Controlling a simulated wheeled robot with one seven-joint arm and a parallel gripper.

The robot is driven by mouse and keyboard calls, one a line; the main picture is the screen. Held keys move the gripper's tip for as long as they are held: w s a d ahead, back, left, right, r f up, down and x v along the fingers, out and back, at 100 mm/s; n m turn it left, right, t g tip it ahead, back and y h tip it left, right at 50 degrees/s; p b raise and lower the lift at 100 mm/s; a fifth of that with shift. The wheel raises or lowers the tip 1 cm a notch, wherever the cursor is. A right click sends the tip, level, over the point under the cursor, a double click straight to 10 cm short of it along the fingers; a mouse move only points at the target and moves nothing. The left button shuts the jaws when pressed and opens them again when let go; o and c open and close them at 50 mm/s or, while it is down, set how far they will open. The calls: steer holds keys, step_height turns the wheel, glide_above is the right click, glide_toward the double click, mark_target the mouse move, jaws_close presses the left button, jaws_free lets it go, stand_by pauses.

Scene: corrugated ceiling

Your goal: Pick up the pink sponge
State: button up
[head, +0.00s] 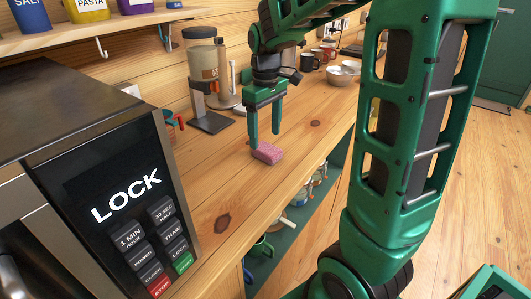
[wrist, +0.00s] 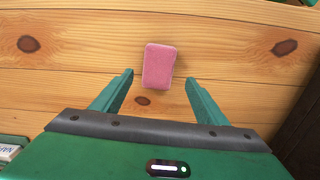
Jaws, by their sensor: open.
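The pink sponge (head: 268,153) lies flat on the wooden counter (head: 270,185), close to its front edge. In the wrist view the sponge (wrist: 158,66) lies beyond the fingertips, roughly in line with the gap between them. My gripper (head: 264,140) points down above the counter beside the sponge. In the wrist view its two green fingers (wrist: 158,80) are spread apart with nothing between them. Whether a fingertip touches the sponge cannot be told.
A blender-like appliance (head: 205,75) on a dark base stands behind my gripper. Mugs (head: 310,61) and white bowls (head: 342,74) stand farther along the counter. A microwave (head: 125,200) is at the left front. Shelves below hold jars (head: 302,190). The counter around the sponge is clear.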

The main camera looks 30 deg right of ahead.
mark_target(267, 147)
steer(key=shift+d+f, duration=0.15)
steer(key=shift+f, duration=1.2)
steer(key=shift+d+f, duration=0.1)
steer(key=shift+f, duration=1.25)
steer(key=c, duration=1.1)
